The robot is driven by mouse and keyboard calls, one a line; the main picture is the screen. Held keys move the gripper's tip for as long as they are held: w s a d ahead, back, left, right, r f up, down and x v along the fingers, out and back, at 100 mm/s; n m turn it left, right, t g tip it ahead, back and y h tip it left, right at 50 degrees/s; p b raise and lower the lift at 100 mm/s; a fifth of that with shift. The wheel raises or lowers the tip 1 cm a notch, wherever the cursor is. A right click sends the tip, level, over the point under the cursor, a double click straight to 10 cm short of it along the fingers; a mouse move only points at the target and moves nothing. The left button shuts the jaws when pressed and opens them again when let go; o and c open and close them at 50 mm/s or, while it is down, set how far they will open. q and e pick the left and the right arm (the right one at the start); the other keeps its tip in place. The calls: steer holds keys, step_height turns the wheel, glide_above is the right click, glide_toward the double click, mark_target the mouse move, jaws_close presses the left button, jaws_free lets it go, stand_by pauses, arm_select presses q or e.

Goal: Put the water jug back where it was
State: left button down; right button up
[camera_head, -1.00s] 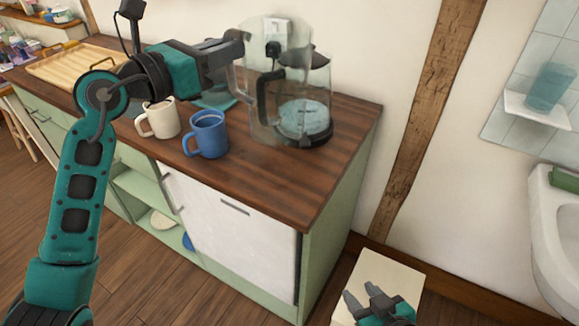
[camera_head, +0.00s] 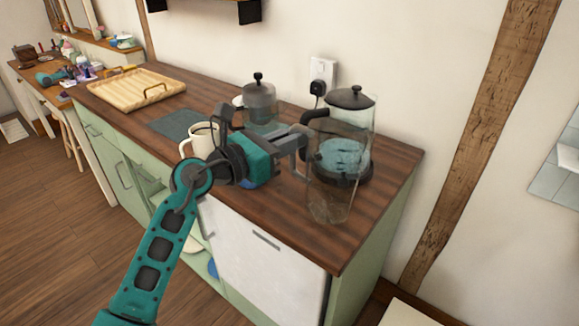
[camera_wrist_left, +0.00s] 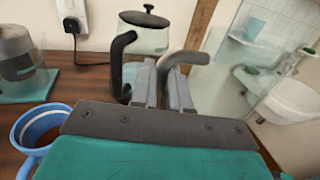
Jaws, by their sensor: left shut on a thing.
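The clear water jug (camera_head: 333,203) is over the right part of the wooden counter, in front of the glass kettle (camera_head: 353,110), which shows through it. My left gripper (camera_head: 300,150) is shut on the jug's grey handle, at the jug's left side. In the left wrist view the fingers (camera_wrist_left: 170,85) close on that handle (camera_wrist_left: 190,57), with the clear jug wall to the right. The jug looks about upright. I cannot tell whether its base touches the counter. My right gripper is not in view.
A white mug (camera_head: 203,138) and a blue mug (camera_wrist_left: 38,128) stand left of my gripper. A lidded glass pot (camera_head: 260,102) stands behind. A wooden tray (camera_head: 128,90) lies farther left. A wall socket (camera_head: 323,70) is behind the kettle. The counter's right front corner is bare.

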arm_select(q)
step_height(320, 180, down, 5)
steer(key=shift+f+b, duration=0.2)
steer(key=shift+b, duration=0.5)
steer(key=shift+f, duration=0.2)
steer(key=c, duration=1.1)
jaws_free()
steer(key=shift+o, duration=0.2)
